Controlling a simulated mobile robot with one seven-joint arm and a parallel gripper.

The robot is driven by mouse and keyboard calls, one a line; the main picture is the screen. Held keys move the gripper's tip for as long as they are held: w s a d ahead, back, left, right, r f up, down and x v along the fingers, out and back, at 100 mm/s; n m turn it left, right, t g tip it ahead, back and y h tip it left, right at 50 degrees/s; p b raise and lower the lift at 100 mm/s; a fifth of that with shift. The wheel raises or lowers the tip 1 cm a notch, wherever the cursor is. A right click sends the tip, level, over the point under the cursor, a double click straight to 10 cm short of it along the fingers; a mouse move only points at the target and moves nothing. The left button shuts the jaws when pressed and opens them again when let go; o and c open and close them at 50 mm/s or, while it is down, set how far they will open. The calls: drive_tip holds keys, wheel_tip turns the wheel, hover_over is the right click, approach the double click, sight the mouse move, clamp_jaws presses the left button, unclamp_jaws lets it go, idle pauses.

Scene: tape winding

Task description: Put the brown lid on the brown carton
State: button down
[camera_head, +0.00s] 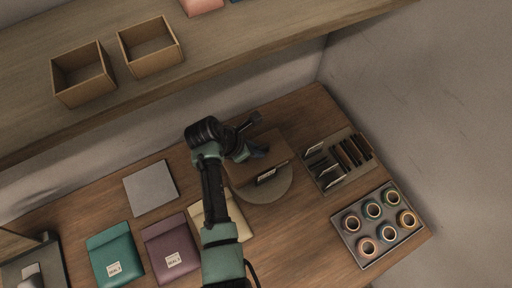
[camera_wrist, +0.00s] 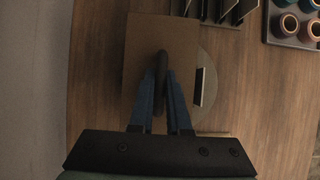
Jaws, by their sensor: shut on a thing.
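My gripper (camera_wrist: 163,90) is shut on the dark upright handle of the flat square brown lid (camera_wrist: 142,42). The lid also shows in the head view (camera_head: 268,142), partly behind my gripper (camera_head: 258,151). It lies over the far part of a round grey-brown disc (camera_head: 266,194) on the table. A dark strip with a pale label (camera_head: 267,176) stands at the lid's near edge, above the disc. I cannot make out the brown carton apart from the lid; anything beneath the lid is hidden. I cannot tell whether the lid touches something below.
A dark rack with upright slats (camera_head: 338,162) and a tray of several tape rolls (camera_head: 380,225) are on the right. A grey square (camera_head: 151,187) and teal (camera_head: 113,254), purple (camera_head: 170,248) and cream (camera_head: 233,214) packets lie left. Two open boxes (camera_head: 84,76) stand on the shelf above.

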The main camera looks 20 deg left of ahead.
drive_tip(key=c, duration=0.8)
unclamp_jaws()
drive_tip(key=b+v, duration=0.1)
drive_tip(key=v, duration=1.2)
